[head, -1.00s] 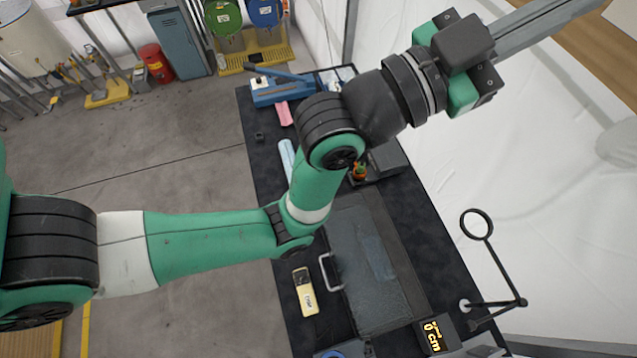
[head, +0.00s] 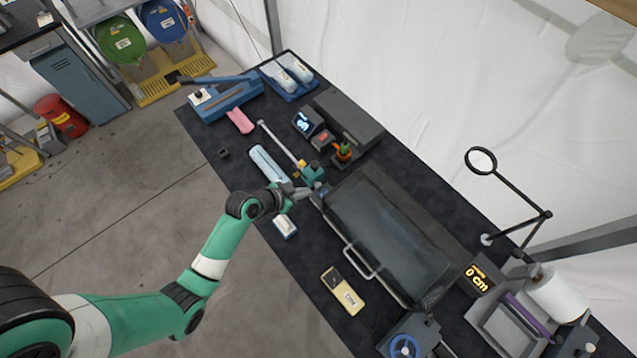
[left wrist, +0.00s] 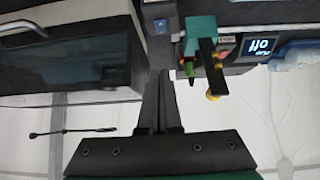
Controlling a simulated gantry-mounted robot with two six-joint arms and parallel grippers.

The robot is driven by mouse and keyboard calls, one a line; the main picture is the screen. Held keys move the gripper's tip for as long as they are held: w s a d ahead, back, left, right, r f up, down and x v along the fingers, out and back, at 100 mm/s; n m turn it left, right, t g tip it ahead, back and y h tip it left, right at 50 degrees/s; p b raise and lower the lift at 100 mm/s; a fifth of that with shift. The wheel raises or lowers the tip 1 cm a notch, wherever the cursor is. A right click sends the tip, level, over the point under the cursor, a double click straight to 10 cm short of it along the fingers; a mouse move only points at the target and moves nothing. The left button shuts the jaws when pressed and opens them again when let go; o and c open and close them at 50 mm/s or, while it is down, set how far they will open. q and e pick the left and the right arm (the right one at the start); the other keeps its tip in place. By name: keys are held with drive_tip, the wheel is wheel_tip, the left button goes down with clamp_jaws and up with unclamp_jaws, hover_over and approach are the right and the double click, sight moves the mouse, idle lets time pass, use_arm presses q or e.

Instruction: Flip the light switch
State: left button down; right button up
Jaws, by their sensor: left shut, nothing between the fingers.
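My left gripper (head: 303,193) reaches in from the left, at the near left end of a dark glass-fronted cabinet (head: 385,245). In the left wrist view its two fingers (left wrist: 159,78) are together and empty. A small blue fitting (left wrist: 160,26) on a grey panel is just beyond the fingertips, beside the cabinet; it may be the light switch, but I cannot tell surely. A teal and black device (left wrist: 201,48) is close to the right of the fingers. In the head view the gripper hides part of this area. My right gripper is not in view.
A display reading "off" (left wrist: 259,46) stands beside the device. A lamp arm with a ring (head: 481,160) rises at the right. A blue tool (head: 226,95) sits at the far left.

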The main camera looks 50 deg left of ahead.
use_arm(q)
drive_tip(key=shift+a, duration=0.2)
drive_tip(key=shift+w, duration=0.1)
drive_tip(key=b, duration=0.8)
hover_over(322, 195)
drive_tip(key=s, duration=0.1)
wheel_tip(322, 195, down, 6)
drive_tip(key=shift+s+a+f, duration=0.1)
drive_tip(key=shift+s+f, duration=0.05)
drive_tip(key=f, duration=0.1)
drive_tip(key=w+f, duration=0.1)
drive_tip(key=f, duration=0.1)
drive_tip(key=shift+w+f+b, duration=0.15)
drive_tip(key=shift+b, duration=0.15)
drive_tip(key=shift+f, duration=0.55)
